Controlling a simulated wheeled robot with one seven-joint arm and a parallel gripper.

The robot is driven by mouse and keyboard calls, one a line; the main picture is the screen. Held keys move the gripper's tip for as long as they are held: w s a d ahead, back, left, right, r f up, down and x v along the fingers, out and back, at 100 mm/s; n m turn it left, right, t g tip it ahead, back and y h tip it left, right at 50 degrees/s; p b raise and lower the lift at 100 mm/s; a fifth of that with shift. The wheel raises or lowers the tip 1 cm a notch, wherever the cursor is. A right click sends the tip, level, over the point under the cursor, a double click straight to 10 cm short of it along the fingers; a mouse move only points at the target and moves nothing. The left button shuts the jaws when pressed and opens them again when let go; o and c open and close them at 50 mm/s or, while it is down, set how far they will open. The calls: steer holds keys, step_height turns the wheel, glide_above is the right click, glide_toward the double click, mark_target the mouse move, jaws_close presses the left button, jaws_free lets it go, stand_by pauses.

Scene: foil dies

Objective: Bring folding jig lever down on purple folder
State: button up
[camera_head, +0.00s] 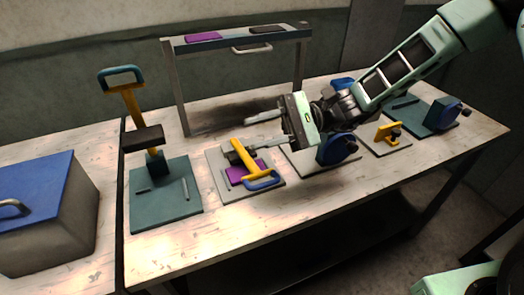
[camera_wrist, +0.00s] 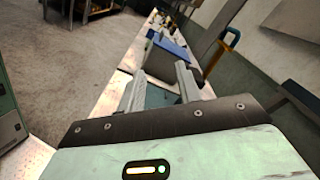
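A purple folder (camera_head: 236,174) lies on a pale grey plate (camera_head: 222,192) left of centre. A yellow lever (camera_head: 250,162) with a blue handle (camera_head: 262,181) lies low across it and hides part of it; I cannot tell whether they touch. My gripper (camera_head: 256,131) is above and behind this plate, pointing left. Its fingers are apart with nothing between them; they also show apart in the wrist view (camera_wrist: 161,88). To the left, another yellow lever (camera_head: 133,103) with a blue handle stands raised over a teal plate (camera_head: 150,217); it also shows in the wrist view (camera_wrist: 222,50).
A grey box with a blue lid (camera_head: 35,186) stands at far left. A raised shelf (camera_head: 222,48) at the back bears a purple piece (camera_head: 203,37) and a dark piece (camera_head: 267,29). A blue-and-grey device (camera_head: 336,150) and a yellow clamp (camera_head: 386,133) stand to the right.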

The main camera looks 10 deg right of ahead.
steer(key=shift+r, duration=1.5)
steer(key=s+f+n+g+h, duration=0.1)
steer(key=s+f+n+h, duration=0.15)
steer(key=s+h, duration=0.35)
steer(key=s+f+n+g+h, duration=0.1)
steer(key=s+f+n+h, duration=0.2)
steer(key=s, duration=0.5)
steer(key=s+d+r+n+t+h, duration=0.1)
steer(key=s+d+n+t+h, duration=0.5)
steer(key=d+n+t+h, duration=0.1)
steer(key=shift+d+r+n+h, duration=0.15)
steer(key=shift+d+n+h, duration=0.25)
steer(key=shift+d+n, duration=0.55)
